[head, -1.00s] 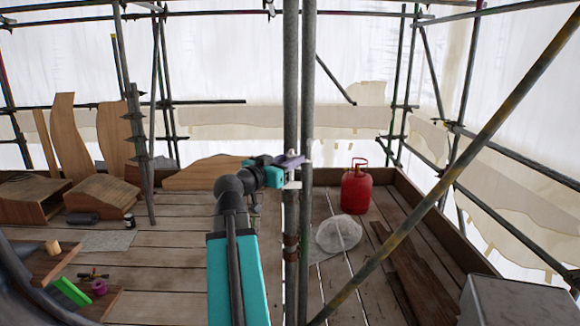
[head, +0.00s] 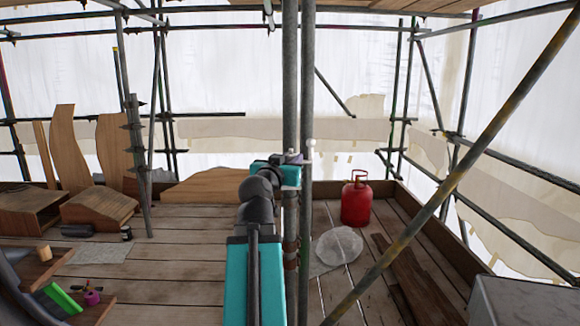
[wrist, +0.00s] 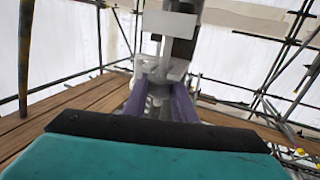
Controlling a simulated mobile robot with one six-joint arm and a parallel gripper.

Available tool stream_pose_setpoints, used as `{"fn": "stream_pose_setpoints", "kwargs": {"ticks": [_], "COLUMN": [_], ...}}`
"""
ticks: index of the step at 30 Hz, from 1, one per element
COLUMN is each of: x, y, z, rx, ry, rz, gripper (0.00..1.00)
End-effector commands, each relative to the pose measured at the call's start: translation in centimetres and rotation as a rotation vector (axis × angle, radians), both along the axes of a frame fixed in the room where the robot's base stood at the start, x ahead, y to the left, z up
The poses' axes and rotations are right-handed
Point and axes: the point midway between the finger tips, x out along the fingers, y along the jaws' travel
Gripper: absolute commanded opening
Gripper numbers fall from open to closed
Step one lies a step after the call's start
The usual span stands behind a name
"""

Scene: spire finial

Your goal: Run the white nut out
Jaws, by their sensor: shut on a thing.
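In the wrist view, the two purple fingers of my gripper (wrist: 160,92) are closed around a pale, whitish piece (wrist: 158,103) that looks like the white nut. Its outline is partly hidden between the fingers. A white fitting (wrist: 170,22) with a dark block beside it stands just beyond the fingertips. In the head view, my gripper (head: 291,159) is at the upright scaffold poles, and a small white part (head: 310,143) shows just right of it. The nut itself is too small to make out there.
Two grey upright poles (head: 307,80) stand close to the gripper. Timber pieces (head: 73,150) and a stepped bench (head: 40,268) are left.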

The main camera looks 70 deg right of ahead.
Motion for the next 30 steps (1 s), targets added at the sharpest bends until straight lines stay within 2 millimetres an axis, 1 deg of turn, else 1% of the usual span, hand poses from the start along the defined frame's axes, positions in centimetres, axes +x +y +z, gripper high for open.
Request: {"fn": "stream_pose_setpoints", "kwargs": {"ticks": [1,30], "x": [-0.50,-0.36], "y": [-0.04,-0.06], "z": [-0.74,-0.67], "rx": [0.012,0.012], "ry": [0.001,0.009], "rz": [0.002,0.266], "gripper": [0.02,0.02]}}
